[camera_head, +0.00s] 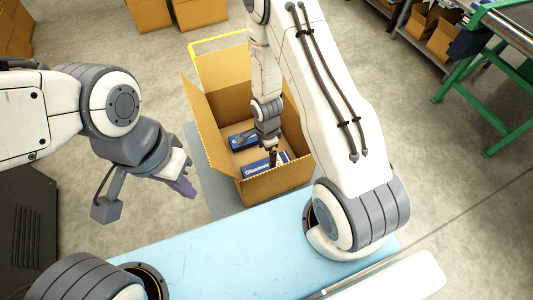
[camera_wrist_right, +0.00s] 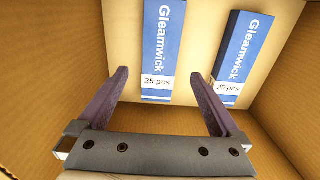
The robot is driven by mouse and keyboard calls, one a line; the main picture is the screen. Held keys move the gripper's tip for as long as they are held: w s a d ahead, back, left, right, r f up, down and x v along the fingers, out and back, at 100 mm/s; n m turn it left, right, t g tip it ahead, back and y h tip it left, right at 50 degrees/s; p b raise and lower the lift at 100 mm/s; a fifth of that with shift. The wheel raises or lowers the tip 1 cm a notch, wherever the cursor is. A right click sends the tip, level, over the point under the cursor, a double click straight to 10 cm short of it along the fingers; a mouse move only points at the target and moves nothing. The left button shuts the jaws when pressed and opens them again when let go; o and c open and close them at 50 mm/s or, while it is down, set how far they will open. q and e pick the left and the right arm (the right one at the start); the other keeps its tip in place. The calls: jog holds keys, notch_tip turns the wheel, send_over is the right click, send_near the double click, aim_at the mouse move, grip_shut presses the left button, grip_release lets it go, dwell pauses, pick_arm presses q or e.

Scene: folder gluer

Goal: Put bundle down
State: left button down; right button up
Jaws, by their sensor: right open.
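Two blue-and-white Gleamwick bundles lie on the floor of an open cardboard box (camera_head: 207,125). In the head view one bundle (camera_head: 243,139) is farther back and the other (camera_head: 262,166) is nearer, partly hidden by my right gripper (camera_head: 272,155). The right wrist view shows a left bundle (camera_wrist_right: 162,45) and a right bundle (camera_wrist_right: 242,52), side by side with a gap, labelled "25 pcs". My right gripper (camera_wrist_right: 159,74) is inside the box, open and empty, its fingers spread around the lower end of the left bundle's outline. My left gripper (camera_head: 183,186) hangs outside the box, to its left; its fingertips overlap in view.
The box walls (camera_wrist_right: 48,75) stand close around my right gripper, with flaps raised. The box rests on a grey surface (camera_head: 222,204) behind a light-blue table top (camera_head: 205,262). Other cartons (camera_head: 150,13) stand at the back; a green-framed conveyor (camera_head: 470,80) is at the right.

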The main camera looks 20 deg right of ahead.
jog(key=s+a+r+n+p, duration=0.1)
jog(key=a+r+n, duration=0.35)
jog(key=r, duration=0.65)
jog(key=s+a+r+n+p, duration=0.2)
jog(key=a+r+n, duration=0.3)
jog(key=r, duration=0.5)
pick_arm(q)
notch_tip(320, 180, up, 4)
jog(key=shift+f, duration=0.1)
pick_arm(e)
jog(key=s+a+r+n+y, duration=0.1)
jog(key=s+a+r+n, duration=0.2)
jog(key=s+r+n, duration=1)
jog(key=shift+s+n, duration=1.1)
jog(key=shift+n, duration=0.15)
